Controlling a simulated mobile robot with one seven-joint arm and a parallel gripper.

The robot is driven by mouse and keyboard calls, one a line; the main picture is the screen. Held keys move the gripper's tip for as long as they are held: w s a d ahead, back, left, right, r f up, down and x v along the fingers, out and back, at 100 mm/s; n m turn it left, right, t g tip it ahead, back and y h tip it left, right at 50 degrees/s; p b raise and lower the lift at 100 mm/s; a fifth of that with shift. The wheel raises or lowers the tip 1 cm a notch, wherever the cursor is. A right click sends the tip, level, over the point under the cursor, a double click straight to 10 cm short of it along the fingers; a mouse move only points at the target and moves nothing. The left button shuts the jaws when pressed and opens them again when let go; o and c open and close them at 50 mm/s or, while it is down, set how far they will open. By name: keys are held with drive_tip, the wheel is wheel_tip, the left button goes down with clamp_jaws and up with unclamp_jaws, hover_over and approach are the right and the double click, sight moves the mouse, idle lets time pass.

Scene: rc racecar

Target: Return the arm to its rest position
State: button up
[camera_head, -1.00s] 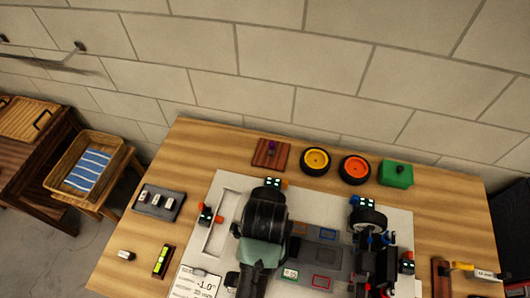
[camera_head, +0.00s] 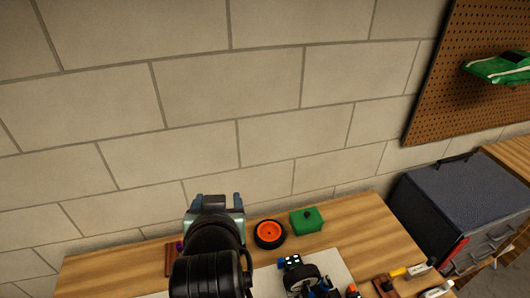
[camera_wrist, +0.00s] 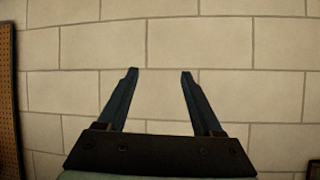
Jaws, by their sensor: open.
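My gripper (camera_head: 214,198) is raised above the back of the workbench, in front of the block wall. In the wrist view my gripper (camera_wrist: 158,75) has its two fingers spread apart. Nothing is between them, only the wall behind. In the head view my arm hides part of the bench, and the yellow-rimmed wheel does not show.
The wooden workbench (camera_head: 345,220) bears an orange-rimmed wheel (camera_head: 269,234), a green box (camera_head: 307,220) and part of the car (camera_head: 300,275). A yellow-handled tool (camera_head: 405,271) lies at right. A dark cabinet (camera_head: 440,205) stands beside the bench. A pegboard (camera_head: 450,90) holds a green car body (camera_head: 500,67).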

wheel_tip(320, 180, up, 14)
drive_tip(key=w+d+t, duration=0.2)
drive_tip(key=d+t, duration=0.1)
drive_tip(key=t, duration=0.2)
drive_tip(key=s+d+r+t, duration=0.1)
drive_tip(key=s+r+t, duration=0.2)
drive_tip(key=r, duration=0.5)
drive_tip(key=s+d+r+t+h+b, duration=0.1)
drive_tip(key=s+r+t, duration=0.3)
drive_tip(key=r, duration=0.5)
drive_tip(key=s+d+r+t, duration=0.3)
drive_tip(key=s+r, duration=0.3)
drive_tip(key=r, duration=0.2)
drive_tip(key=shift+s+d+r+m+t+h, duration=0.15)
drive_tip(key=shift+d+r+m+t+h, duration=0.15)
drive_tip(key=shift+m+h, duration=0.1)
drive_tip(key=shift+f, duration=0.1)
